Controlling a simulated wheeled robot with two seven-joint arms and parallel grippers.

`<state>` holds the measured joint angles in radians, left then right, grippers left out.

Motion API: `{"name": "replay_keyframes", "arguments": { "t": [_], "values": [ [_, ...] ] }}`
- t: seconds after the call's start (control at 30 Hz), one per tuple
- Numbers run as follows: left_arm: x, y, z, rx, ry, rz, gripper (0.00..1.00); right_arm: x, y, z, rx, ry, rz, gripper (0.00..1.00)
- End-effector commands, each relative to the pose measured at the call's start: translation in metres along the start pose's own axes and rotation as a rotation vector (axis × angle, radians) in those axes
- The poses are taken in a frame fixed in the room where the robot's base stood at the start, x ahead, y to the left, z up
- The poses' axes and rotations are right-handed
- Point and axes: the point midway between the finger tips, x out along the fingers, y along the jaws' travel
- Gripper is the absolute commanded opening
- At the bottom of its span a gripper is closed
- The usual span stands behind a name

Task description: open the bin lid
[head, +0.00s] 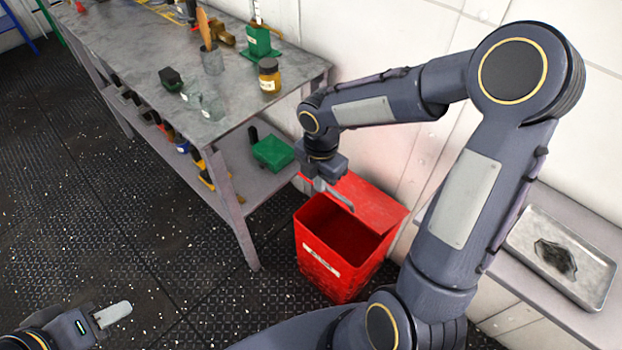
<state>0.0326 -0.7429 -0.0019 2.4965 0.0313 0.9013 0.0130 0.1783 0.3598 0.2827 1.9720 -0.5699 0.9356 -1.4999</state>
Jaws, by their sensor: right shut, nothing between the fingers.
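The red bin (318,262) stands on the floor between the workbench and the white wall, with a pale label on its front. Its dark inside shows. The red lid (380,206) is open, standing up at the back of the bin on the wall side. My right gripper (343,201) is shut and empty, above the bin opening and in front of the lid. I cannot tell whether its fingers touch the lid. My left gripper (115,314) is low at the bottom left, far from the bin; one pale finger shows clearly and its opening cannot be judged.
A metal workbench (130,70) on the left holds an amber jar (269,75), glasses and tools. A green box (272,152) is on its lower shelf. A metal tray (590,285) lies on a surface at right. The dark floor (90,220) at left is clear.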

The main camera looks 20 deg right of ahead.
Motion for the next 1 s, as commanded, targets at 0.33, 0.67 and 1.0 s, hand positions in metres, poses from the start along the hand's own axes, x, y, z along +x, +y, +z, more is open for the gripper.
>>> {"name": "replay_keyframes", "arguments": {
  "t": [0.33, 0.67, 1.0],
  "values": [
    [0.009, -0.004, 0.005, 0.0, 0.0, 0.0, 0.36, 0.052, -0.004, -0.002, -0.009, 0.003, -0.008, 0.0],
    [0.011, -0.005, 0.006, 0.0, -0.001, 0.0, 0.36, 0.093, -0.003, 0.014, 0.001, -0.001, 0.0, 0.0],
    [0.008, -0.004, 0.004, 0.0, 0.0, 0.0, 0.36, 0.087, -0.003, 0.037, -0.006, 0.001, -0.003, 0.0]
  ]
}}
